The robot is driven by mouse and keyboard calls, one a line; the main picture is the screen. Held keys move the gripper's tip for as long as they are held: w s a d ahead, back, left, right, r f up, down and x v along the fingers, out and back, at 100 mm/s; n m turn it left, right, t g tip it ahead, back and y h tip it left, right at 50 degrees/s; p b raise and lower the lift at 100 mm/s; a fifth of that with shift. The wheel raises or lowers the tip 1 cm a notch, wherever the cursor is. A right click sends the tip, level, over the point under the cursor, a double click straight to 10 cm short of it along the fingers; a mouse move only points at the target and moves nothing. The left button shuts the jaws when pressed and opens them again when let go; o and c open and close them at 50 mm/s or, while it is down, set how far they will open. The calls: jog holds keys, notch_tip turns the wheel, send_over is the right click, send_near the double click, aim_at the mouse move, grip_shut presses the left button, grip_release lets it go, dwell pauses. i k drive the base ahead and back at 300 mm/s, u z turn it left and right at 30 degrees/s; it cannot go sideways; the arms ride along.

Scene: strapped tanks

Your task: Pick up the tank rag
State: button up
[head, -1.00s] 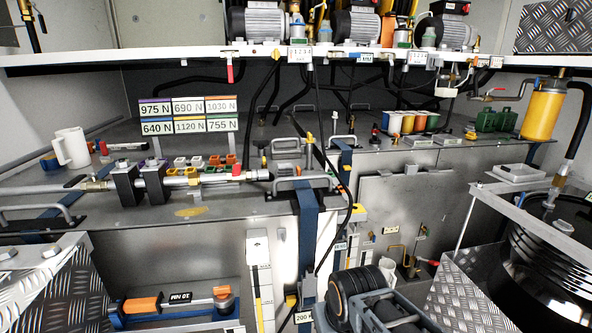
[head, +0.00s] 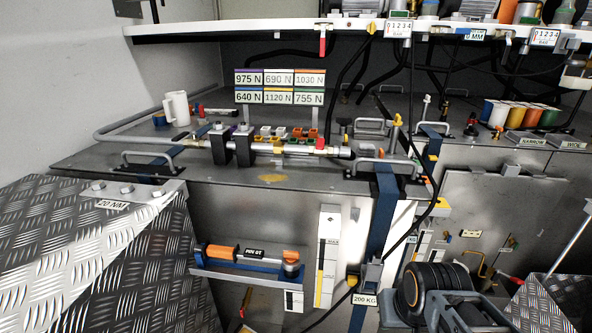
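I see no cloth that I can clearly tell as the tank rag. A flat yellow patch (head: 272,178) lies near the front edge of the grey tank top (head: 215,178), below the pipe with black clamps; I cannot tell whether it is a rag or a mark. Blue straps (head: 383,200) run over the tank and down its front.
A white mug (head: 176,108) stands at the tank's back left. A pipe assembly (head: 270,146) and handles lie along the front. Label plates (head: 279,87) stand behind. Tread-plate boxes (head: 75,260) fill the lower left. A white shelf (head: 225,32) crosses above.

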aim_at(364, 150)
jog(key=z, duration=1.9)
jog(key=i, duration=1.45)
jog(key=u, duration=1.6)
